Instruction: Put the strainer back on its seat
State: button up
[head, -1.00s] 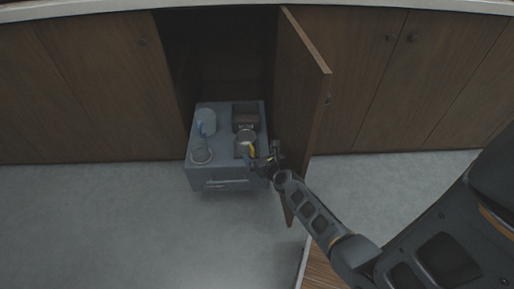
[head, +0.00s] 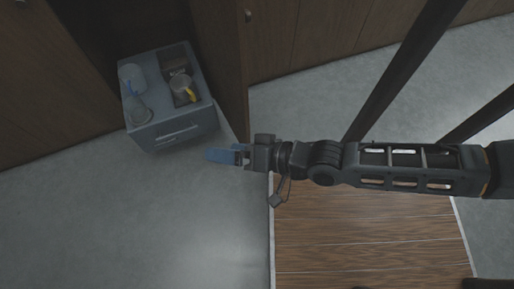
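A grey drawer unit (head: 160,138) stands at the upper left in the head view, in front of the open cabinet. On its top a round metallic piece with a yellow handle (head: 191,95) sits in a square recess; I cannot tell for certain whether it is the strainer. A round rim (head: 138,112) lies at the front left of the top, perhaps the seat. My gripper (head: 240,155) is out over the floor, right of and in front of the unit, apart from it. A flat blue piece (head: 221,155) shows at its tips; I cannot tell whether it is held or part of the fingers.
A pale cylinder with a blue mark (head: 130,76) stands at the back left of the unit's top, beside a dark square recess (head: 174,62). An open cabinet door (head: 228,70) stands close on the right. The grey floor (head: 130,220) in front is clear.

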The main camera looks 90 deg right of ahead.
jog(key=s+a+r+n+y, duration=0.2)
jog(key=a+r+n, duration=0.1)
jog(key=r+n, duration=0.4)
jog(key=s+a+r+n+t+y, duration=0.1)
jog(key=s+a+r+n+y, duration=0.1)
jog(key=r+n, duration=0.5)
jog(key=shift+s+a, duration=0.85)
jog(key=shift+a, duration=0.3)
jog(key=shift+c, duration=0.2)
